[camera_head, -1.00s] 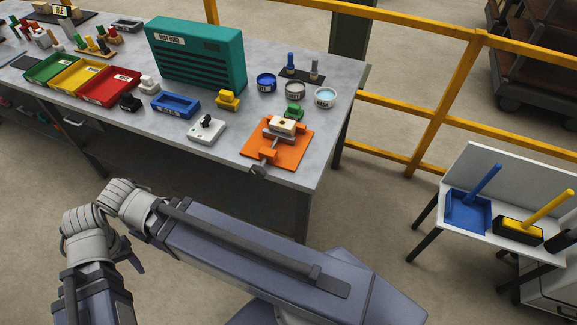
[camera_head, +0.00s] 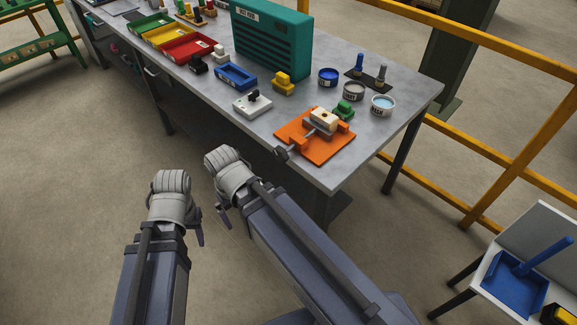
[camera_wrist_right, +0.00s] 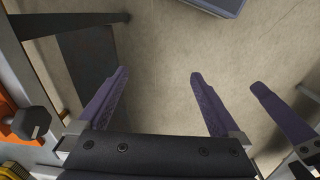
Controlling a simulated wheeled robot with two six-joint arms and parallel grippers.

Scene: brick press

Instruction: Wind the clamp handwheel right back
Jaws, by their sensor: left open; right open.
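The clamp (camera_head: 300,146) is an orange plate with orange jaws at the front right of the bench. A cream block (camera_head: 323,121) sits between its jaws. The dark handwheel (camera_head: 281,154) is on a screw at the clamp's front left, over the bench's front edge. In the right wrist view the dark handwheel (camera_wrist_right: 33,122) shows at the left edge. My right gripper (camera_wrist_right: 153,85) is open and empty, with the handwheel to its left, outside the fingers. My left gripper (camera_head: 198,238) is open, further left, away from the clamp; its fingers are small and partly hidden.
A white switch box (camera_head: 252,106), yellow piece (camera_head: 284,83) and blue tray (camera_head: 237,75) lie left of the clamp. A green piece (camera_head: 344,109) and tins (camera_head: 382,105) stand behind it. A yellow rail (camera_head: 470,150) runs along the right. The floor before the bench is clear.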

